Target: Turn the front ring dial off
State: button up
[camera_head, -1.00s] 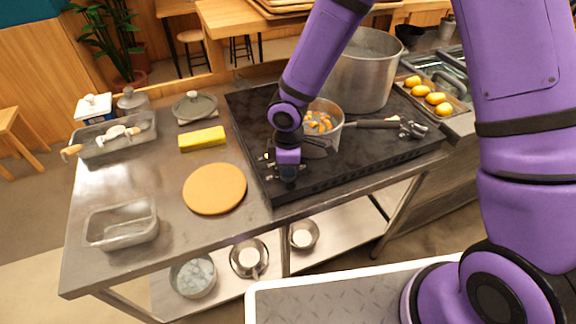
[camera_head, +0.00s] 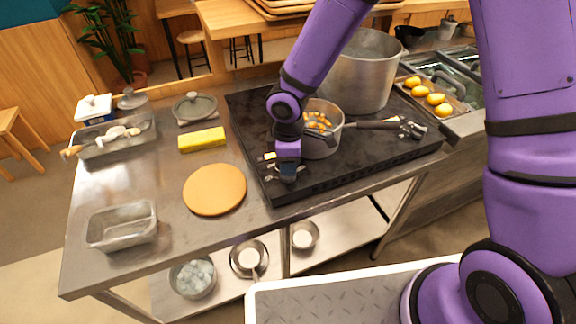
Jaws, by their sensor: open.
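The black stove top (camera_head: 370,165) stands on the right part of the steel counter. My gripper (camera_head: 284,176) is at the stove's front left edge, pointing down, with its jaws apart. The front ring dial is not distinguishable; my gripper and wrist cover that part of the stove edge. I cannot tell whether my gripper touches a dial. A saucepan (camera_head: 324,144) with orange pieces in it sits on the stove just behind and to the right of my gripper, its dark handle pointing right.
A large steel pot (camera_head: 362,75) stands at the stove's back. A round orange board (camera_head: 214,189), a yellow block (camera_head: 202,139) and an empty metal tray (camera_head: 122,228) lie to the left. Yellow items (camera_head: 436,99) sit in a tray at the right. Bare counter surrounds the board.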

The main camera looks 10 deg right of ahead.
notch_tip(320, 180, up, 8)
jog(key=shift+r, duration=0.25)
dwell(0.5)
jog(key=s+d+r+m+t+h, duration=0.3)
jog(key=d+r+m, duration=0.5)
jog(key=d+r, duration=0.7)
jog(key=s+d+r+m+t+y, duration=0.1)
jog(key=s+d+r+m, duration=0.3)
jog(key=s, duration=0.4)
jog(key=s+d+r+m+t+y, duration=0.1)
jog(key=s+d+r+m, duration=0.3)
jog(key=s, duration=0.4)
notch_tip(320, 180, up, 2)
jog(key=shift+d+r+m+y, duration=0.25)
jog(key=shift+d+m+y, duration=0.2)
jog(key=shift+d, duration=0.2)
